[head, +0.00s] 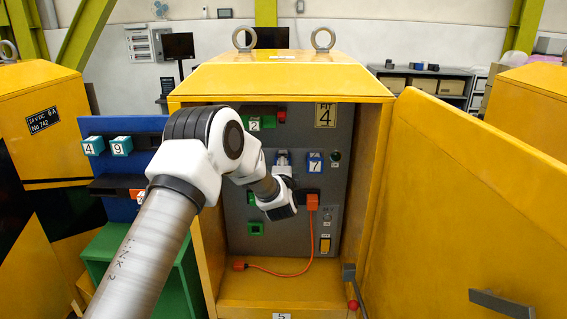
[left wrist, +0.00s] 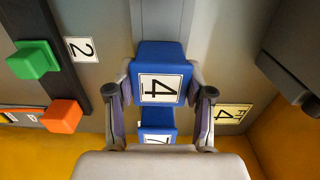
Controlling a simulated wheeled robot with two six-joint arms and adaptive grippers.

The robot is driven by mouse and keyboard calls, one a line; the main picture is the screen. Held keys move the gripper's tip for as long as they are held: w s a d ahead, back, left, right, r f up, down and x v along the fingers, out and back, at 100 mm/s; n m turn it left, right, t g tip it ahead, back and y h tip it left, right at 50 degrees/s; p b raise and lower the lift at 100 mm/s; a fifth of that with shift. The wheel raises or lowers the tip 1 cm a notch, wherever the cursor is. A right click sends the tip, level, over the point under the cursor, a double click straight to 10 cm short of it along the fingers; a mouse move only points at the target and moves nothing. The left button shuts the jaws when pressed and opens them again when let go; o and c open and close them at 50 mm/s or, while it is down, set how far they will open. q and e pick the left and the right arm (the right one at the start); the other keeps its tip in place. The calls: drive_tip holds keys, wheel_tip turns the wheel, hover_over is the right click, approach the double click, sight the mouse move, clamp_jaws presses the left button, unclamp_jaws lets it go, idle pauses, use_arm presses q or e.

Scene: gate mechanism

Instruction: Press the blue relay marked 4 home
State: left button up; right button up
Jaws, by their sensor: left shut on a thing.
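The blue relay marked 4 (left wrist: 160,60) is between the fingers of my left gripper (left wrist: 160,92) in the left wrist view, its white label facing the camera. The fingers touch its two sides. In the head view my left gripper (head: 283,160) is inside the yellow cabinet, in front of the grey panel (head: 345,185); my arm and gripper hide most of the relay there. How deep the relay sits cannot be told. A blue relay marked 7 (head: 315,163) is just to the right. A FIT 4 plate (head: 325,115) is above. My right gripper is not in view.
The yellow cabinet door (head: 460,200) stands open at the right. An orange plug (head: 312,201) with a cable is below relay 7. A green block (head: 255,123) is above my gripper. A blue rack (head: 122,200) with teal blocks is left. A red-knobbed lever (head: 351,285) is at the front right.

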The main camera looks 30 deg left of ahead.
use_arm(q)
drive_tip(key=shift+w+a, duration=0.1)
drive_tip(key=shift+w, duration=0.05)
drive_tip(key=o, duration=1.3)
drive_tip(key=shift+c, duration=0.2)
drive_tip(key=v, duration=1.2)
